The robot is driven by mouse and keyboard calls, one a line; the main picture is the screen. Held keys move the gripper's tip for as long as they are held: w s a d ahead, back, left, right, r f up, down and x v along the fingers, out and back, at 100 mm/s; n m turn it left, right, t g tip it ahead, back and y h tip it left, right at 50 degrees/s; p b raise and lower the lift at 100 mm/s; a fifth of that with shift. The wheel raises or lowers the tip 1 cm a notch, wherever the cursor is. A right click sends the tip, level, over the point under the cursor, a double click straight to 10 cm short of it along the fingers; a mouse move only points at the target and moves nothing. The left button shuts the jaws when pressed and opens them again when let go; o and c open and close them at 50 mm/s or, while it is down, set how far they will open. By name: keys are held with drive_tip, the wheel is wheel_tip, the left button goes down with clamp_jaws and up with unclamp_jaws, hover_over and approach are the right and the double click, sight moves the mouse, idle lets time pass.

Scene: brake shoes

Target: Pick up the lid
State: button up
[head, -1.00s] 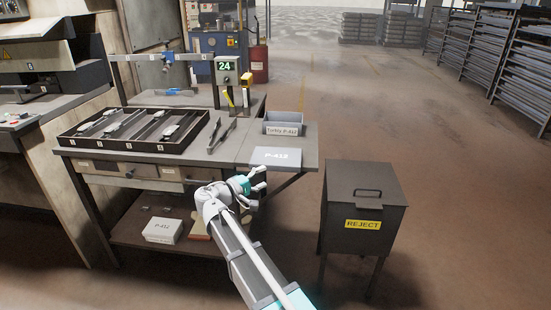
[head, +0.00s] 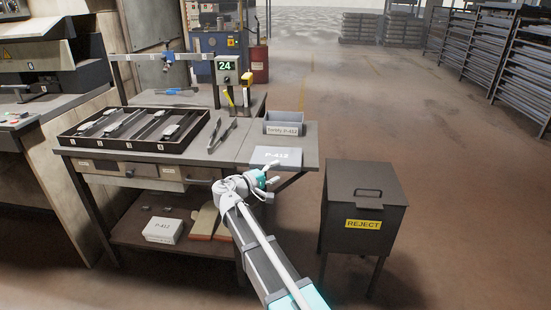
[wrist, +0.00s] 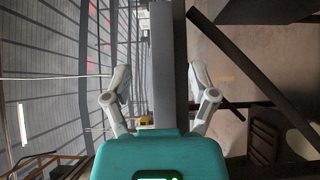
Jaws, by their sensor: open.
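A flat, pale piece marked P-412 (head: 277,156), which looks like the lid, lies at the front edge of the bench's right-hand leaf. My gripper (head: 271,176) is just in front of and below it in the head view, close to its front edge. Whether they touch cannot be told. In the wrist view my gripper (wrist: 158,76) has its two fingers spread apart, with nothing held. A grey strip runs up the picture between the fingers; I cannot tell whether it is the lid or the bench edge.
A grey bin labelled Torkly P-412 (head: 284,124) stands behind the pale piece. Tongs (head: 221,134) and a black divided tray (head: 133,130) lie to the left. A white box (head: 163,230) sits on the lower shelf. The dark REJECT bin (head: 363,205) stands to the right.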

sight(284, 169)
drive_tip(key=shift+x, duration=1.95)
drive_tip(key=shift+f, duration=0.15)
drive_tip(key=c, duration=1)
